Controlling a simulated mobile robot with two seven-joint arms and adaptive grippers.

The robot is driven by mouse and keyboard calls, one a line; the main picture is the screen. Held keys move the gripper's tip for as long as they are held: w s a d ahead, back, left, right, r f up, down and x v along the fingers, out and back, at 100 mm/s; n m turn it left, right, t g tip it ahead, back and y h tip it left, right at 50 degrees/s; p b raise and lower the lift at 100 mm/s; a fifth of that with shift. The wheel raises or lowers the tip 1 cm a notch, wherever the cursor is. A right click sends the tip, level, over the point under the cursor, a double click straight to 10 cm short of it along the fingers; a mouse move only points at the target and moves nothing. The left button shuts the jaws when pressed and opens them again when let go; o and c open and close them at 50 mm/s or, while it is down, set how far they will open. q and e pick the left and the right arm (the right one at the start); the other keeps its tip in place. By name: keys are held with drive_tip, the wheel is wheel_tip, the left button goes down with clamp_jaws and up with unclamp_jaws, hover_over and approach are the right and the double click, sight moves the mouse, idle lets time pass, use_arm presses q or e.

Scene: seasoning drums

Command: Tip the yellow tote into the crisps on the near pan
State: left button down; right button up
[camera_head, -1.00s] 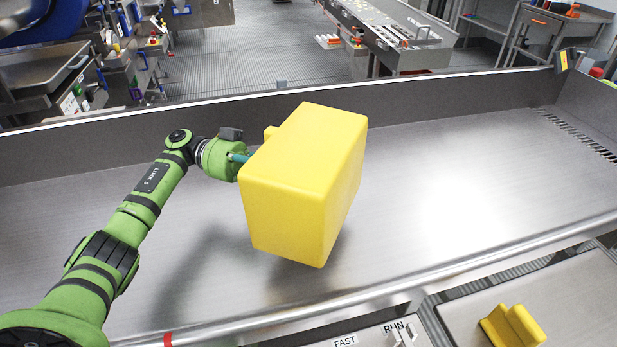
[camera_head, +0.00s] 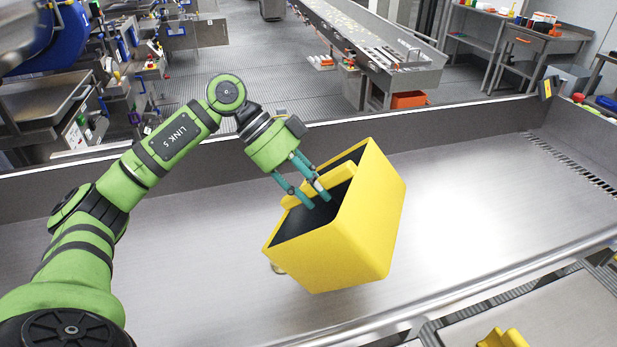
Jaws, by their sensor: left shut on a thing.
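The yellow tote (camera_head: 358,232) hangs tilted over the long metal pan (camera_head: 190,240), its opening toward the upper left. Its dark inside shows in part, and I see no contents in that part. My left gripper (camera_head: 317,200) has its teal fingers shut on the tote at the yellow bar along its rim. A small tan piece (camera_head: 277,268) shows at the tote's lower left edge; I cannot tell what it is. I see no crisps on the bare parts of the pan. My right gripper is not in view.
The pan has a raised back wall (camera_head: 460,126) and a rounded front rim (camera_head: 500,285). Its right side is clear, with slots at the far right. A yellow object (camera_head: 503,338) sits at the bottom right beyond the front rim. A conveyor (camera_head: 385,45) stands behind.

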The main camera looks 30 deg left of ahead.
sight(332, 173)
use_arm(q)
drive_tip(key=d+r+y+p, duration=0.1)
drive_tip(key=y+p, duration=0.1)
drive_tip(key=p, duration=0.1)
drive_tip(key=d+r+g+y+p, duration=0.1)
drive_tip(key=y+p, duration=0.1)
drive_tip(key=p, duration=0.2)
drive_tip(key=d+r+y+p, duration=0.1)
drive_tip(key=y+p, duration=0.2)
drive_tip(key=shift+w+p, duration=0.3)
drive_tip(key=shift+p, duration=0.05)
drive_tip(key=shift+d+f+g+y+p, duration=0.15)
drive_tip(key=shift+g+y+p, duration=0.25)
drive_tip(key=shift+y+p, duration=0.4)
